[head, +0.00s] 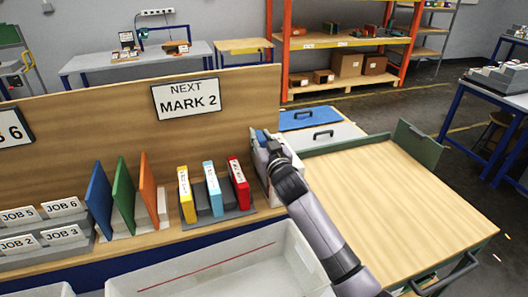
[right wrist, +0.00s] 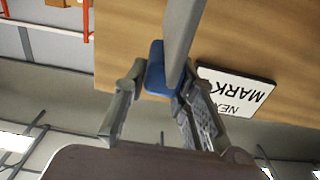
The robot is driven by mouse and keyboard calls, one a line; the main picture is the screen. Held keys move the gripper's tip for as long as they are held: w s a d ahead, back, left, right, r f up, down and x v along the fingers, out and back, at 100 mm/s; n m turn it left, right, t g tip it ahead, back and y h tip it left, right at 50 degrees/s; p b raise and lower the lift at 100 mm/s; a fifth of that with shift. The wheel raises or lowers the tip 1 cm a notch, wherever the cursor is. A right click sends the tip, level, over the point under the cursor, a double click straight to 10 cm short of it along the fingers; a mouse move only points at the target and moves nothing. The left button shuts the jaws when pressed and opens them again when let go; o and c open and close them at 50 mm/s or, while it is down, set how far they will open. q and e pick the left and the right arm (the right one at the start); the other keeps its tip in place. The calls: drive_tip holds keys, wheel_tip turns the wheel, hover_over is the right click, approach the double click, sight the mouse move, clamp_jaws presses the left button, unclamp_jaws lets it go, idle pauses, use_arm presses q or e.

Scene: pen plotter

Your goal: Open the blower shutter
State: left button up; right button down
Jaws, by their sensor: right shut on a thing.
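My right gripper (head: 269,146) is at the right end of the wooden back panel, beside a pale box-like unit (head: 258,170) that it partly hides. In the right wrist view the gripper (right wrist: 161,78) is shut on a blue tab (right wrist: 155,68) joined to a grey plate (right wrist: 182,35). The blue tab also shows at the gripper in the head view (head: 261,136). The tab and plate look like the blower shutter; how far it stands open cannot be told. My left gripper is not in view.
Left of the arm stand yellow, light blue and red binders (head: 212,190), and blue, green and orange boards (head: 122,198). A pale bin (head: 215,275) is in front. A wooden-topped table (head: 400,195) with a clear top is on the right. The "NEXT MARK 2" sign (head: 186,97) hangs on the panel (head: 90,125).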

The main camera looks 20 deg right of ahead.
wheel_tip(320, 180, up, 3)
drive_tip(key=shift+f+p, duration=0.1)
drive_tip(key=shift+p, duration=0.55)
drive_tip(key=shift+r, duration=0.45)
drive_tip(key=c, duration=1.8)
unclamp_jaws()
drive_tip(key=o, duration=0.5)
drive_tip(key=shift+f, duration=0.1)
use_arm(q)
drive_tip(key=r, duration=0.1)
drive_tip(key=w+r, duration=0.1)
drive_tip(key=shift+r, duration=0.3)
use_arm(e)
drive_tip(key=shift+s+f, duration=0.1)
drive_tip(key=shift+s, duration=0.35)
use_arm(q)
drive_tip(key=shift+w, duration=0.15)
use_arm(e)
drive_tip(key=s, duration=1.1)
drive_tip(key=shift+d, duration=0.2)
